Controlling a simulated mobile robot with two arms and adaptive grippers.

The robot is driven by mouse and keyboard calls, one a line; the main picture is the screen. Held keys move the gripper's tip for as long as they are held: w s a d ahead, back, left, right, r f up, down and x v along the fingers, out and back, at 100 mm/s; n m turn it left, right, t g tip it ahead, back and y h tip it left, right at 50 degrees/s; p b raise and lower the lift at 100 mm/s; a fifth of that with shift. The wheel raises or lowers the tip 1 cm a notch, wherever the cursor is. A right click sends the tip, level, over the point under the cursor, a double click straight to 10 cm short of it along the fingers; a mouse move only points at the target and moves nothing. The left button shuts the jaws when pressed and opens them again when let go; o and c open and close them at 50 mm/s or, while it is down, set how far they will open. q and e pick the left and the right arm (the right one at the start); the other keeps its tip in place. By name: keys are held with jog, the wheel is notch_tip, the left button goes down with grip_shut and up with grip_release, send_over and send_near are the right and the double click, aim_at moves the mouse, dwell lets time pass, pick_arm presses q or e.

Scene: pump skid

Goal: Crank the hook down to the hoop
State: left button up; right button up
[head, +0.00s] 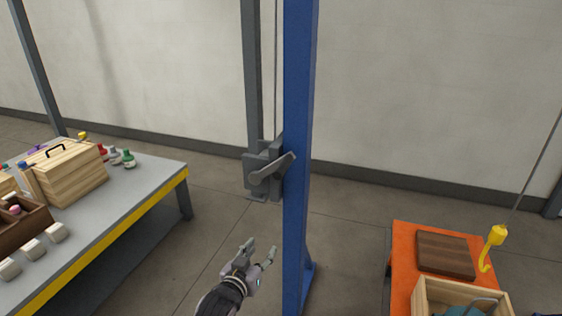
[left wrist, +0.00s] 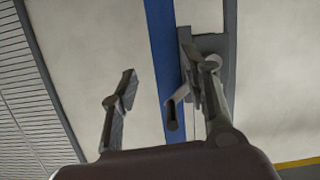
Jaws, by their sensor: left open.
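The crank arm slants up to the right. In the left wrist view the crank (left wrist: 174,112) shows between the fingers, beyond them. My left gripper (head: 259,254) is open and empty, below the crank and apart from it. It also shows in the left wrist view (left wrist: 168,80). The yellow hook (head: 495,240) hangs on a cable at the right, above the orange table. A grey curved piece, perhaps the hoop (head: 485,301), shows in a wooden crate below it. My right gripper is out of view.
The blue post (head: 299,120) stands just right of my left gripper. A grey table (head: 140,200) with a yellow edge stands left, bearing a wooden box (head: 72,180) and small items. The orange table (head: 404,250) bears a dark wooden board (head: 445,253) and the crate (head: 430,296).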

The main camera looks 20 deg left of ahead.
pick_arm(q)
notch_tip(320, 180, up, 8)
jog(key=t, duration=0.1)
jog(key=t+p, duration=0.1)
jog(key=t, duration=0.1)
send_near(281, 171)
jog(key=w+p, duration=0.1)
jog(key=w, duration=0.2)
jog(key=w+p, duration=0.1)
jog(key=w, duration=0.3)
jog(key=w+p, duration=0.1)
jog(key=w, duration=0.2)
jog(key=shift+w+a+f, duration=0.15)
jog(key=shift+a+f, duration=0.05)
jog(key=shift+f, duration=0.2)
jog(key=shift+w, duration=0.9)
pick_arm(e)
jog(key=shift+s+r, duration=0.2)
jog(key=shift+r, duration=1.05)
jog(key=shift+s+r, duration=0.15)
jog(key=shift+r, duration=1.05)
pick_arm(q)
grip_shut()
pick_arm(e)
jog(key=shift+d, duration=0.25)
